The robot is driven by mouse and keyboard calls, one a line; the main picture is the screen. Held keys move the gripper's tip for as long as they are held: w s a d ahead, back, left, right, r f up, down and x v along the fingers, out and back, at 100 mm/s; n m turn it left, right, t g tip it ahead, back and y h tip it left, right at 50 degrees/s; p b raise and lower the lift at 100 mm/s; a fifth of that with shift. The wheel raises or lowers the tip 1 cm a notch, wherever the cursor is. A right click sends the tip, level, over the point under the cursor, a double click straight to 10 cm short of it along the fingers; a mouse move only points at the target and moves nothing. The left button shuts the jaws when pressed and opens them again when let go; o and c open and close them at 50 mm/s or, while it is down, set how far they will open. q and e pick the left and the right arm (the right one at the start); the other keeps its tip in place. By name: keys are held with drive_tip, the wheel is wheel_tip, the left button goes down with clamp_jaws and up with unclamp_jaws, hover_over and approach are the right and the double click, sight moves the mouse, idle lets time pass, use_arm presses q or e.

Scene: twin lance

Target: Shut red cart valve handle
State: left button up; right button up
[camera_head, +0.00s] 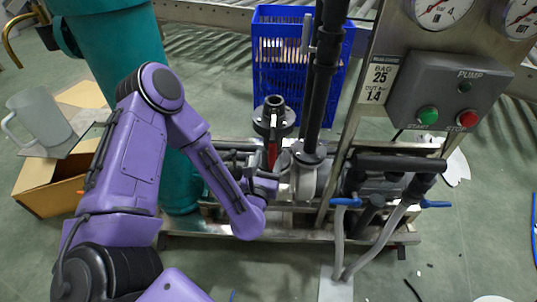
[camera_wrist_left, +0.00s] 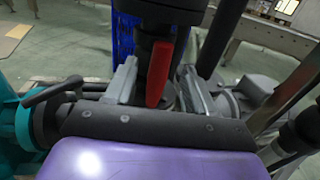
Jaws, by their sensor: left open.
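The red valve handle (camera_head: 272,154) sits below a black flanged pipe (camera_head: 274,118) on the cart. In the left wrist view the red handle (camera_wrist_left: 160,74) hangs down, slightly tilted, between the two grey fingers of my left gripper (camera_wrist_left: 160,88). The fingers are apart, with a visible gap on each side of the handle. In the head view my left gripper (camera_head: 272,184) is at the handle's lower end, and the forearm partly hides it. My right gripper is in neither view.
A control box (camera_head: 449,95) with gauges above stands at the right. A blue crate (camera_head: 268,60) is behind the valve. A teal tank (camera_head: 122,50) stands at the left, near my arm. Two blue handles (camera_head: 345,202) are at the cart's right. Pipes crowd the gripper.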

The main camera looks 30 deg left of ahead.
sight(272, 154)
use_arm(q)
drive_tip(key=shift+x, duration=1.45)
clamp_jaws()
